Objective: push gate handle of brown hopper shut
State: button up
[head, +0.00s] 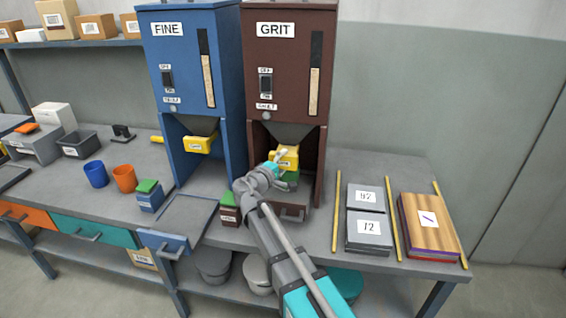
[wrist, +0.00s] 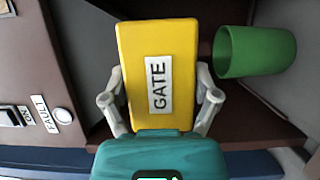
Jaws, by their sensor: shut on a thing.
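The brown hopper (head: 288,70), labelled GRIT, stands on the bench to the right of the blue one. Its yellow gate handle (head: 287,157) sits under the hopper's chute. In the wrist view the handle (wrist: 158,75) fills the middle and bears a GATE label. My gripper (wrist: 160,105) has one finger on each side of the handle and is shut on it. In the head view my gripper (head: 276,162) reaches in from the front and partly covers the handle. A green cup (wrist: 255,52) stands beyond it, beneath the chute; in the head view it is partly hidden.
The blue FINE hopper (head: 193,70) with its own yellow handle (head: 200,144) stands close on the left. A small dark red box with a green top (head: 230,208) stands in front. Grey blocks (head: 368,232) and yellow rods (head: 336,215) lie to the right.

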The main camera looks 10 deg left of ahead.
jog(key=shift+w+d, duration=0.15)
jog(key=shift+w, duration=2.1)
jog(key=o, duration=1.2)
jog(key=shift+w, duration=0.1)
jog(key=shift+c, duration=0.2)
jog(key=shift+s, duration=0.2)
jog(key=v, duration=1.1)
jog(key=shift+s, duration=0.3)
